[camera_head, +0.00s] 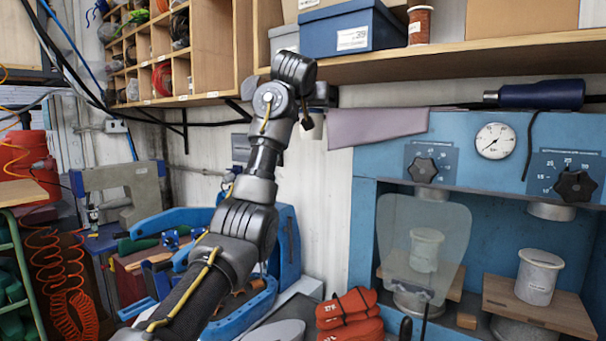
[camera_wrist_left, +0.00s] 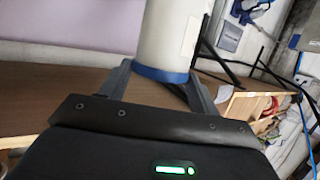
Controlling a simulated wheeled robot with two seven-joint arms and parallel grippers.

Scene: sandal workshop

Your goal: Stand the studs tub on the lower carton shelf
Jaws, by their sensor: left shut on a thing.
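A white tub with a blue band at its end (camera_wrist_left: 172,36) stands between the fingers of my left gripper (camera_wrist_left: 162,82) in the left wrist view. I take it for the studs tub; its contents are not visible. The gripper is shut on it near the blue band. My right gripper is not in view.
The shelf bears a blue box (camera_head: 345,30), a reddish-brown spool (camera_head: 420,26) and a carton (camera_head: 520,18). A pigeonhole cabinet (camera_head: 243,45) stands close left of my wrist. A blue press (camera_head: 480,135) stands below right, with a dark-handled tool (camera_head: 540,95) on top.

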